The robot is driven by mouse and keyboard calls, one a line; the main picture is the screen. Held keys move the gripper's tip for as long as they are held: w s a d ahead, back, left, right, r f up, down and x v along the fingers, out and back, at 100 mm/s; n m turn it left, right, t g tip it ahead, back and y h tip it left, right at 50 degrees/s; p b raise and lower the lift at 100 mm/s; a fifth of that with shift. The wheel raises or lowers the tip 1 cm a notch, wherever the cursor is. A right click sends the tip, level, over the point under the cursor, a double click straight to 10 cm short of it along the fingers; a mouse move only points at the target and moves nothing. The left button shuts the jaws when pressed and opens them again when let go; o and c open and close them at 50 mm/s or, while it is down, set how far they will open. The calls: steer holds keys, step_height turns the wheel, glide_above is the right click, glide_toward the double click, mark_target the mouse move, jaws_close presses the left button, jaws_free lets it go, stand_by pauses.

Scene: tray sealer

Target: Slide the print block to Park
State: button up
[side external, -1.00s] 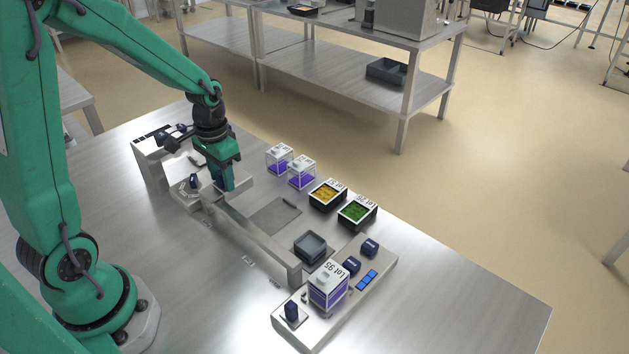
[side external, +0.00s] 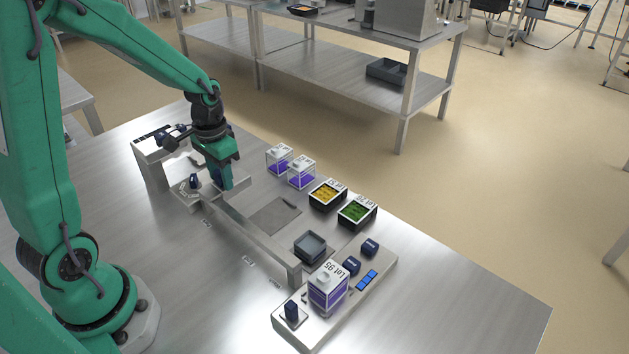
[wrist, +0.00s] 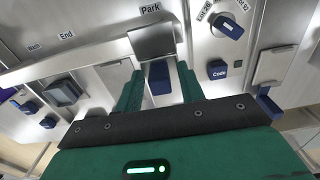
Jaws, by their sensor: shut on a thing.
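The print block is a silver block (wrist: 153,40) with a dark blue grip (wrist: 158,77), seen in the wrist view. The block sits at the rail, close beside the printed "Park" label (wrist: 150,8). My gripper (wrist: 160,88) has its green fingers on either side of the blue grip and is shut on it. In the side view my gripper (side external: 226,185) is low at the left end of the long rail (side external: 255,235). It hides much of the block there.
A dial (wrist: 229,27) and a blue "Code" button (wrist: 217,69) are right of the block in the wrist view. Beyond the rail stand clear purple-filled tubs (side external: 302,173), yellow (side external: 328,194) and green (side external: 357,212) trays. A Lot 95 tub (side external: 328,290) stands at the right end.

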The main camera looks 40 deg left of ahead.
steer(key=o, duration=0.4)
steer(key=shift+s+f, duration=0.15)
steer(key=shift+f, duration=0.3)
steer(key=shift+r, duration=0.15)
steer(key=shift+r, duration=3.5)
